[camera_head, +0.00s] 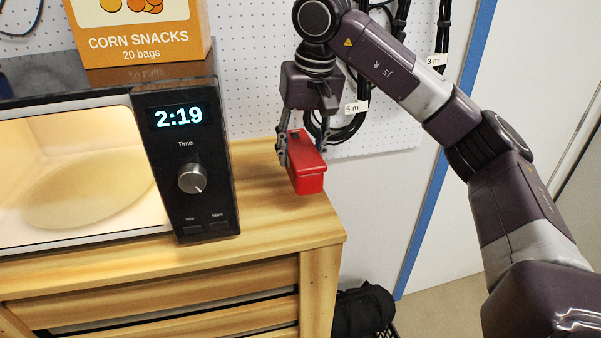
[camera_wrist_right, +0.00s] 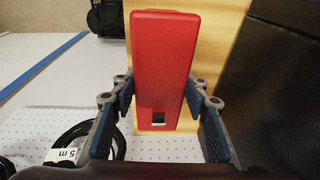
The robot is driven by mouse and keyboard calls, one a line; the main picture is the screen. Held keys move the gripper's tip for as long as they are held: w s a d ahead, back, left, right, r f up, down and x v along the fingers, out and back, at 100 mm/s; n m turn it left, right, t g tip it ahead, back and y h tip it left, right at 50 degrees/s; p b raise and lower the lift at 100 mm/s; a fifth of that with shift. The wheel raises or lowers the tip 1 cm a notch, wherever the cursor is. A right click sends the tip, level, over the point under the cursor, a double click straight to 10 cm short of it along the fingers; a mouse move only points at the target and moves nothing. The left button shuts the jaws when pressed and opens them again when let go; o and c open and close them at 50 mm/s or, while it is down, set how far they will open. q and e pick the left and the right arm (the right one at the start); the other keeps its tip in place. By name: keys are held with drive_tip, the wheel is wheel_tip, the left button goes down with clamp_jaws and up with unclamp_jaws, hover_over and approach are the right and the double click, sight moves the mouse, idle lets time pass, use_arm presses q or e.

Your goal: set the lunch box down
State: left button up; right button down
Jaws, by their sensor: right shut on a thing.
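The red lunch box (camera_head: 309,172) is at the right end of the wooden cabinet top, beside the microwave. My right gripper (camera_head: 302,150) is shut on it from above, with a finger on each side. In the right wrist view the lunch box (camera_wrist_right: 163,70) lies between the two blue-padded fingers of the right gripper (camera_wrist_right: 163,88). I cannot tell whether its underside touches the wood. My left gripper is in neither view.
A black microwave (camera_head: 188,150) with a lit, empty interior stands left of the lunch box. A corn snacks box (camera_head: 140,38) sits on top of it. The wooden cabinet top (camera_head: 262,205) is bare around the lunch box. Coiled cables (camera_head: 345,128) hang on the pegboard behind.

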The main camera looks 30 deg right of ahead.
drive_tip(key=shift+s+f, duration=0.15)
drive_tip(key=shift+f, duration=0.35)
drive_tip(key=shift+s+f, duration=0.1)
drive_tip(key=shift+f, duration=0.2)
drive_tip(key=x, duration=0.1)
drive_tip(key=p+x, duration=0.1)
drive_tip(key=x, duration=0.1)
drive_tip(key=shift+s+f, duration=0.1)
drive_tip(key=shift+s, duration=0.1)
drive_tip(key=shift+d, duration=0.1)
drive_tip(key=shift+f, duration=0.2)
drive_tip(key=c, duration=1.4)
unclamp_jaws()
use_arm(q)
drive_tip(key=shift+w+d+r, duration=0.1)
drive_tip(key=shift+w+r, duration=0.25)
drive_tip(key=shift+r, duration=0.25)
use_arm(e)
drive_tip(key=shift+o, duration=1.3)
